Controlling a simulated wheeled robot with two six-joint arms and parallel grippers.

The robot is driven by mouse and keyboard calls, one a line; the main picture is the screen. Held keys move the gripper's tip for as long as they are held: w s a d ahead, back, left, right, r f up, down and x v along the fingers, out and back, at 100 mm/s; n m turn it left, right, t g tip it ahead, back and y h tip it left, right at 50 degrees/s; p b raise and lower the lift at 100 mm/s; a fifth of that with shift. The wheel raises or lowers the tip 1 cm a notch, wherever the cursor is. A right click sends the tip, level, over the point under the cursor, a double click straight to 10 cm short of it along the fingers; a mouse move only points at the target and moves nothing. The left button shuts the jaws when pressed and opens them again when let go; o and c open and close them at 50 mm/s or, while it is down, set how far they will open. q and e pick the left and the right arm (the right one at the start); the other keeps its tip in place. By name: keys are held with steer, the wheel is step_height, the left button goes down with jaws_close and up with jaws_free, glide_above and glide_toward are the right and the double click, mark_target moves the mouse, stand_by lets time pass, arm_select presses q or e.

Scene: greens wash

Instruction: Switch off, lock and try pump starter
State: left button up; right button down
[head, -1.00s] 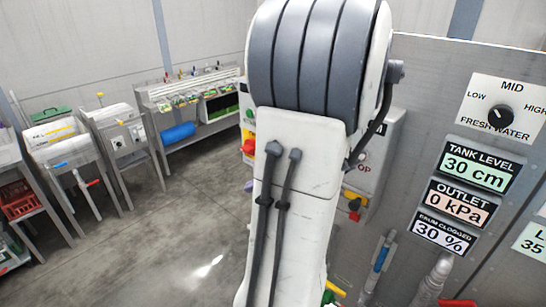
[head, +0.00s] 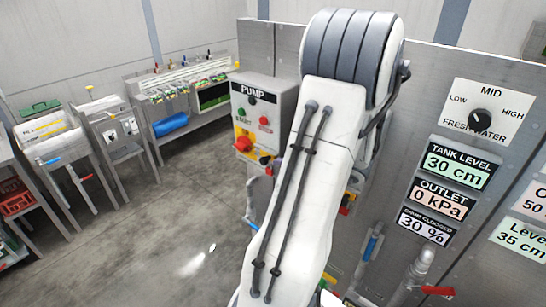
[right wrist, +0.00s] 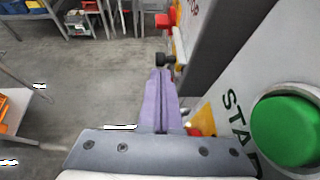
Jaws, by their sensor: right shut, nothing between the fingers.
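The grey pump starter box (head: 262,110), labelled PUMP, stands left of my right arm in the head view. It has a green START button (head: 241,113), a red STOP button (head: 264,121) and a red rotary handle on a yellow plate (head: 243,144). In the right wrist view, my right gripper (right wrist: 160,75) has its purple fingers shut and empty. They are beside a panel with a large green START button (right wrist: 287,130) and a yellow-red part (right wrist: 203,122); contact cannot be judged. My arm hides the fingertips in the head view. My left gripper is out of view.
The FRESH WATER dial (head: 480,120) and the tank level display (head: 459,165) are on the wall panel at right. A red-handled valve (head: 437,290) is below them. Steel benches (head: 185,95) stand at back left. The concrete floor between is clear.

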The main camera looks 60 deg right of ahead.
mark_target(266, 161)
steer(key=p+x, duration=0.1)
steer(key=x, duration=0.2)
steer(key=shift+w+f, duration=0.1)
steer(key=shift+w, duration=0.2)
steer(key=shift+w+d+f, duration=0.1)
steer(key=shift+w+f, duration=0.15)
steer(key=shift+w, duration=0.05)
steer(key=w, duration=0.2)
steer(key=w+b, duration=0.1)
steer(key=w, duration=0.1)
steer(key=shift+d+f, duration=0.1)
steer(key=shift+d, duration=0.1)
steer(key=shift+r, duration=0.25)
steer(key=shift+w, duration=0.1)
steer(key=shift+r, duration=0.1)
